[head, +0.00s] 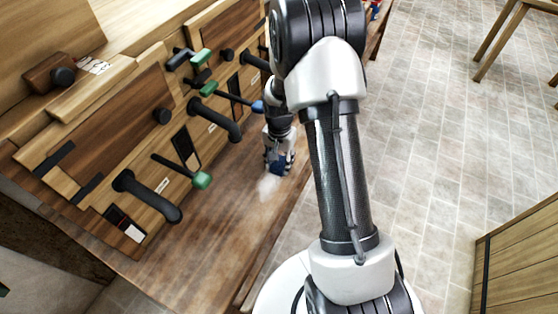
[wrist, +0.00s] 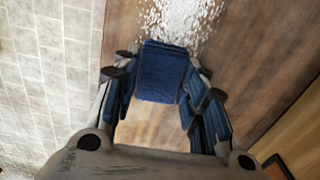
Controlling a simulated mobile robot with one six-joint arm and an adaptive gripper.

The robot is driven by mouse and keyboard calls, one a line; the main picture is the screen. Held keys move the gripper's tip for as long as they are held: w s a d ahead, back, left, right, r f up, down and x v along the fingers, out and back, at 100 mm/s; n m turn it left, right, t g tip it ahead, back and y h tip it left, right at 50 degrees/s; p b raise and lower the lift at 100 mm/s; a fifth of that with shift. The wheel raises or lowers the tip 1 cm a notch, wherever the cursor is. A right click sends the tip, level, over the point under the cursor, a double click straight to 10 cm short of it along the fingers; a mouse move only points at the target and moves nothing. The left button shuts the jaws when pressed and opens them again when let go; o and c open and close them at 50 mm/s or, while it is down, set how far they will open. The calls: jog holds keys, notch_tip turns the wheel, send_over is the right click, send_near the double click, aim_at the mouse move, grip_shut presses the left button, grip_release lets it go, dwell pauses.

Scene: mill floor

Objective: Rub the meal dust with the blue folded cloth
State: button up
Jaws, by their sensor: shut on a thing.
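The blue folded cloth (wrist: 161,73) is held between the fingers of my gripper (wrist: 160,85) in the wrist view. In the head view my gripper (head: 279,158) reaches down to the wooden bench top, with a bit of the blue cloth (head: 281,167) showing under it. The meal dust (wrist: 182,20) is a white speckled patch right beside the cloth's far edge in the wrist view. In the head view the dust (head: 267,186) is a pale smudge just below the gripper. I cannot tell whether the cloth touches the bench.
A wooden panel (head: 95,120) with black spouts and green-ended levers (head: 201,180) stands along the left of the bench top (head: 190,240). The bench's front edge drops to a tiled floor (head: 440,130). A wooden cabinet (head: 520,260) stands at lower right, and a table (head: 500,35) at upper right.

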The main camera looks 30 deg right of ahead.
aim_at(257, 201)
jog(key=shift+s+a+r, duration=0.1)
jog(key=shift+s+a, duration=0.4)
jog(key=shift+a, duration=0.2)
jog(key=shift+s+a+r, duration=0.1)
jog(key=shift+s+a, duration=0.35)
jog(key=shift+a, duration=0.2)
jog(key=shift+s+a+f, duration=0.1)
jog(key=shift+s+a, duration=1)
jog(key=shift+a, duration=0.4)
jog(key=shift+s+a+f, duration=0.1)
jog(key=shift+s+a, duration=1)
jog(key=shift+a, duration=0.35)
jog(key=shift+s+a+f, duration=0.1)
jog(key=shift+s+a, duration=1)
jog(key=shift+a, duration=0.4)
jog(key=shift+w+a+r, duration=0.1)
jog(key=shift+w+a, duration=0.05)
jog(key=shift+w, duration=0.1)
jog(key=shift+w+d, duration=0.25)
jog(key=shift+w+d+r, duration=0.1)
jog(key=shift+w+d, duration=0.85)
jog(key=shift+d, duration=0.3)
jog(key=shift+w+d, duration=1.05)
jog(key=shift+d, duration=0.4)
jog(key=shift+w+d, duration=1)
jog(key=shift+d, duration=0.45)
jog(key=shift+w+d, duration=1.05)
jog(key=shift+d, duration=0.4)
